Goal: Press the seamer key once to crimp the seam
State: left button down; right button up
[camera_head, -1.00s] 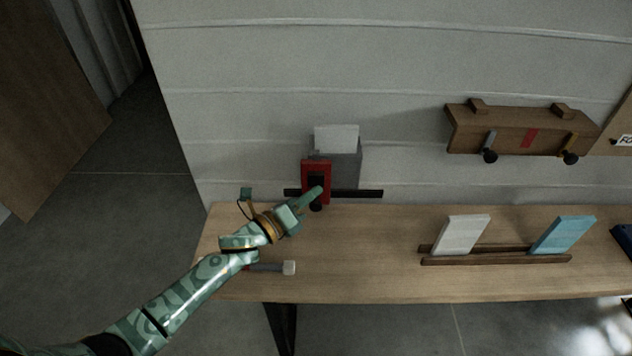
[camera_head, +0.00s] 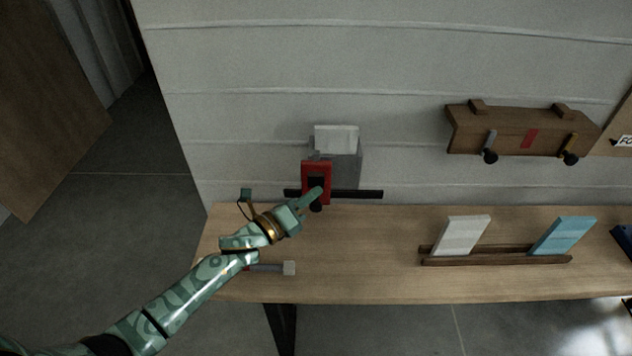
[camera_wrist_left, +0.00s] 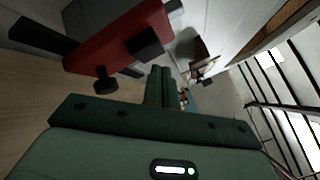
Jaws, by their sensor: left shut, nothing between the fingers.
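The seamer stands against the wall at the back of the bench, with a red front (camera_head: 316,167), a grey body (camera_head: 349,169) and a black bar (camera_head: 362,194) low across it. A black block and a black knob show on the red front; I cannot tell which is the key. My left gripper (camera_head: 314,193) is shut and empty, its fingertips in front of the lower red front in the head view. In the left wrist view the shut fingers (camera_wrist_left: 159,84) are beside the red part (camera_wrist_left: 118,42) and its black knob (camera_wrist_left: 105,82). Contact cannot be told. My right gripper is not in view.
A hammer-like tool (camera_head: 288,268) lies on the bench (camera_head: 370,272) below my left wrist. A wooden rack (camera_head: 495,261) holds a white panel (camera_head: 461,235) and a blue panel (camera_head: 563,236). A brown wall box with knobs (camera_head: 519,131) hangs at right. The bench middle is clear.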

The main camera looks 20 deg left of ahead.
pick_arm(q)
jog(key=shift+w, duration=0.1)
dwell(0.7)
jog(key=shift+w+a, duration=0.1)
jog(key=shift+w, duration=0.2)
jog(key=shift+w+a+b, duration=0.2)
jog(key=shift+w+b, duration=0.3)
jog(key=shift+w, duration=0.15)
dwell(1.0)
jog(key=shift+s+r, duration=0.1)
jog(key=shift+s+d+p, duration=0.3)
jog(key=shift+s+p, duration=0.1)
jog(key=shift+s, duration=0.55)
jog(key=s, duration=0.2)
jog(key=s+d+p, duration=0.1)
jog(key=s, duration=0.1)
jog(key=shift+s+d, duration=0.2)
jog(key=shift+s, duration=0.2)
